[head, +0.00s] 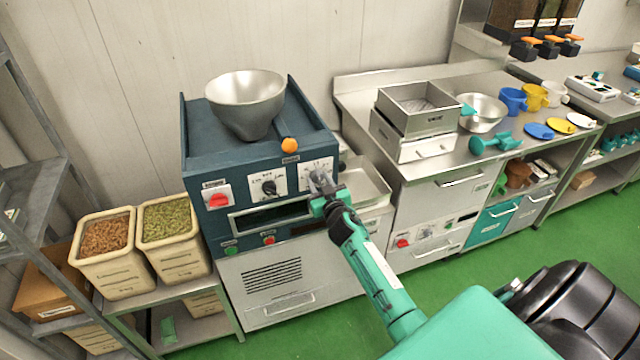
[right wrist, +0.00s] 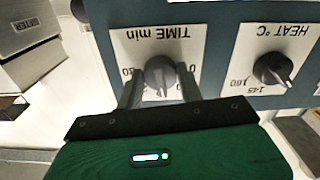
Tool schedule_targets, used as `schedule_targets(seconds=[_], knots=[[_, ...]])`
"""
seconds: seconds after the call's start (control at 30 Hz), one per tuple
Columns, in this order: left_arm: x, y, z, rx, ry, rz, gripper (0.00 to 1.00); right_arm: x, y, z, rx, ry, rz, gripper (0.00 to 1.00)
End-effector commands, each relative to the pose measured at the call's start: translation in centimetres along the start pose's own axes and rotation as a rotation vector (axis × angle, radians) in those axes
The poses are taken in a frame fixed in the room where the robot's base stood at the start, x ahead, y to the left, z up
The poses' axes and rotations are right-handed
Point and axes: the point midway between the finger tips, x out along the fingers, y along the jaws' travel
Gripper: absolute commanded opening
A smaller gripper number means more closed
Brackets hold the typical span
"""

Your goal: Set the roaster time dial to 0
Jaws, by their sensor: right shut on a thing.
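The roaster (head: 235,150) is a dark blue machine with a metal hopper on top. Its time dial (right wrist: 159,75) is a grey knob on a white plate marked TIME min, upside down in the right wrist view. The 0 mark shows right of the knob in that view, and the knob's pointer appears to face down, away from the 0. My right gripper (head: 321,187) is at this dial, with one finger on each side of the knob, shut on it. In the head view the gripper hides most of the dial. My left gripper is not in view.
The heat dial (right wrist: 273,69) sits beside the time dial, and also shows in the head view (head: 268,187). A red switch (head: 217,200) is further left. An orange ball-ended lever (head: 288,146) sticks out above the dials. A steel counter (head: 440,150) stands to the right.

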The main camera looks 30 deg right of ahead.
Motion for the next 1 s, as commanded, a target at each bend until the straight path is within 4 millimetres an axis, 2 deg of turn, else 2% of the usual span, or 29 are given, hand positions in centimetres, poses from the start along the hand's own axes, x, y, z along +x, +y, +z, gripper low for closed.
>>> schedule_targets(seconds=[1.0], knots=[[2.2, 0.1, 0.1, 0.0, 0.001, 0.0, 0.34, 0.0, 0.2, -0.1, -0.94, 0.001, -0.001, 0.15]])
